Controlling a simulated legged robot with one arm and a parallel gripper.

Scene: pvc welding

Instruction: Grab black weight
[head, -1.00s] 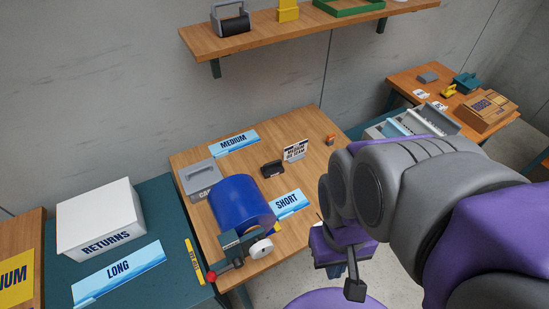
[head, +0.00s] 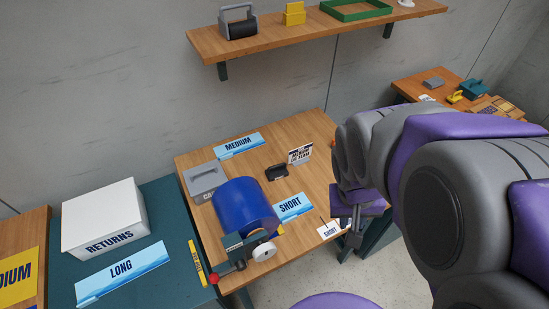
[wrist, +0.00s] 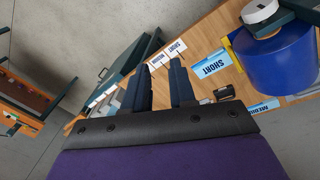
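A small black block (head: 277,172) lies on the wooden table between the MEDIUM and SHORT signs; it also shows in the wrist view (wrist: 224,92), right of my fingers. I cannot tell for certain whether it is the black weight. A grey-handled item with a black rounded body (head: 241,26) stands on the wall shelf. My gripper (head: 352,238) is over the table's right front edge, well apart from both. In the wrist view, my gripper (wrist: 160,68) has two dark fingers spread with an empty gap between them.
A blue roll (head: 246,205) and a grey caddy (head: 205,181) stand on the table's left. The SHORT sign (head: 291,207) and a white upright card (head: 300,153) are near the black block. A white RETURNS box (head: 104,218) is farther left. The table's back right is clear.

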